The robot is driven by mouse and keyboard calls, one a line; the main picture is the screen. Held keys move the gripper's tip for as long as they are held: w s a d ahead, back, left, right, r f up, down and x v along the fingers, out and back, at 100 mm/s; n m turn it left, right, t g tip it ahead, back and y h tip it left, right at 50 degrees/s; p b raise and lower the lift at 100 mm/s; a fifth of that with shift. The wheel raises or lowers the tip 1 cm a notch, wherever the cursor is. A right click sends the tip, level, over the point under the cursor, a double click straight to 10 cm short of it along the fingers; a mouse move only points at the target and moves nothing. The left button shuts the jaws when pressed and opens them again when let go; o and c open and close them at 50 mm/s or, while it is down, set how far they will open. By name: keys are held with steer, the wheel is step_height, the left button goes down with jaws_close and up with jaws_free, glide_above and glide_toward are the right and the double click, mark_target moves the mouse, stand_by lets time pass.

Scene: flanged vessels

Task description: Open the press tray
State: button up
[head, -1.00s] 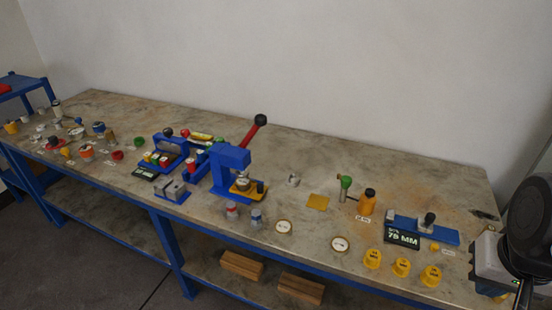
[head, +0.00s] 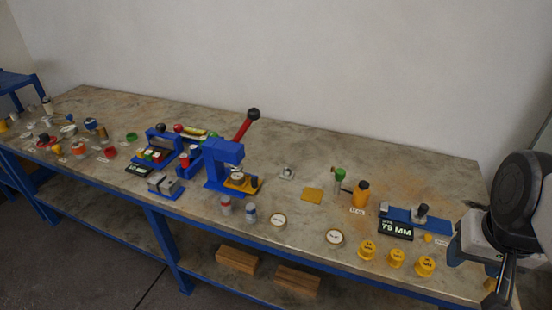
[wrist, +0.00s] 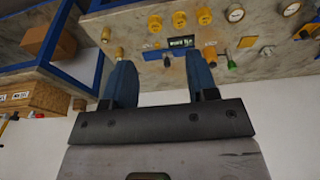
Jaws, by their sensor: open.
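The blue press (head: 226,155) stands mid-bench in the head view, with a red lever (head: 244,129) rising to a black knob. Its yellow tray (head: 256,186) shows low at the press's right side, with a round pale piece (head: 238,178) above it. I cannot tell how far the tray sticks out. My arm is at the far right of the head view, well away from the press. In the wrist view my gripper (wrist: 161,65) has its two blue fingers spread, with nothing between them. The press is not clear in the wrist view.
A blue vise-like fixture (head: 165,186) and more parts crowd the left. The bench's back strip is clear.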

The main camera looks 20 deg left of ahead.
steer(key=w+a+n, duration=0.3)
steer(key=w+a, duration=0.6)
steer(key=w, duration=0.5)
steer(key=n+y, duration=0.3)
steer(key=n, duration=0.3)
glide_toward(254, 179)
steer(key=f, duration=0.1)
steer(key=shift+a+f, duration=0.15)
steer(key=shift+f, duration=0.25)
steer(key=shift+f, duration=0.2)
steer(key=shift+x, duration=3.7)
steer(key=shift+w+a+r, duration=0.1)
steer(key=shift+w, duration=0.05)
